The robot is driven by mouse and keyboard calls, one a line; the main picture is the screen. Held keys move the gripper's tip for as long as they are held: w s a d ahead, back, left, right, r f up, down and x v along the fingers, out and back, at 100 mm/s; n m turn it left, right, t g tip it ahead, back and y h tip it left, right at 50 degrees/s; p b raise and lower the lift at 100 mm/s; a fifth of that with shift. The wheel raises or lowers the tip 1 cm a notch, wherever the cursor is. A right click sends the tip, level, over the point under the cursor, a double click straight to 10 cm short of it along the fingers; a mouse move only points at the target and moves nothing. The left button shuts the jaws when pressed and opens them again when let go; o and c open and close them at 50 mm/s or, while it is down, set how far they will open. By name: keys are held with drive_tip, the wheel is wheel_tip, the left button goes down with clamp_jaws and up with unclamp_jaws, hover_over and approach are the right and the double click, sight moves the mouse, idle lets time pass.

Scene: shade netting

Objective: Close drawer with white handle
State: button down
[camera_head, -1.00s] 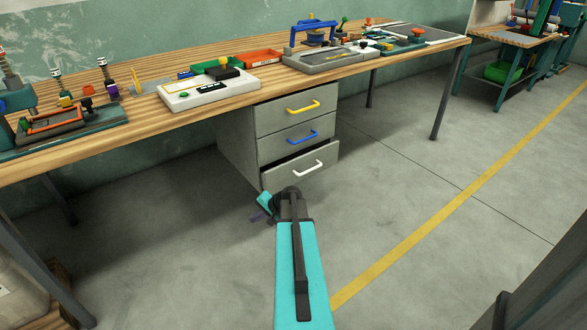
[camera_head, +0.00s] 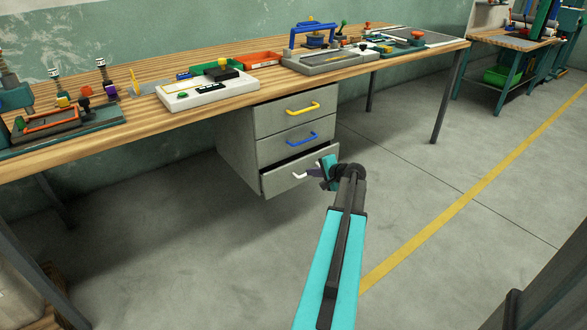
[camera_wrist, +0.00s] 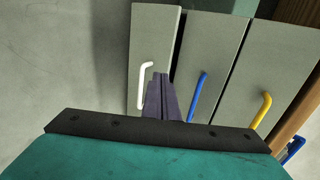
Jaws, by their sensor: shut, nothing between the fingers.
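The drawer with the white handle (camera_head: 280,182) is the lowest of three in a grey cabinet under the workbench. It stands slightly open, with a dark gap above its front. Its white handle (camera_head: 300,176) is partly hidden by my gripper (camera_head: 312,171), which is in front of the right part of the drawer. In the wrist view the white handle (camera_wrist: 144,84) is just left of my shut, empty gripper fingers (camera_wrist: 160,80). I cannot tell whether the fingertips touch the drawer front.
Above are drawers with a blue handle (camera_head: 301,138) and a yellow handle (camera_head: 303,108), both apparently closed. The wooden workbench (camera_head: 140,121) carries several devices. A table leg (camera_head: 449,95) stands to the right. The floor in front is clear.

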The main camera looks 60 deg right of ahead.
drive_tip(key=b, duration=0.2)
approach(290, 164)
drive_tip(key=w+f, duration=0.1)
drive_tip(key=f, duration=0.1)
drive_tip(key=w+f, duration=0.1)
drive_tip(key=w, duration=0.1)
drive_tip(key=shift+w+d+f, duration=0.1)
drive_tip(key=shift+w+f, duration=0.05)
drive_tip(key=shift+f, duration=0.2)
drive_tip(key=shift+w+d, duration=0.2)
drive_tip(key=shift+w, duration=0.55)
drive_tip(key=shift+w+d, duration=0.2)
drive_tip(key=shift+w, duration=0.4)
drive_tip(key=shift+w+d, duration=0.25)
drive_tip(key=shift+w, duration=0.35)
drive_tip(key=shift+s+a, duration=0.1)
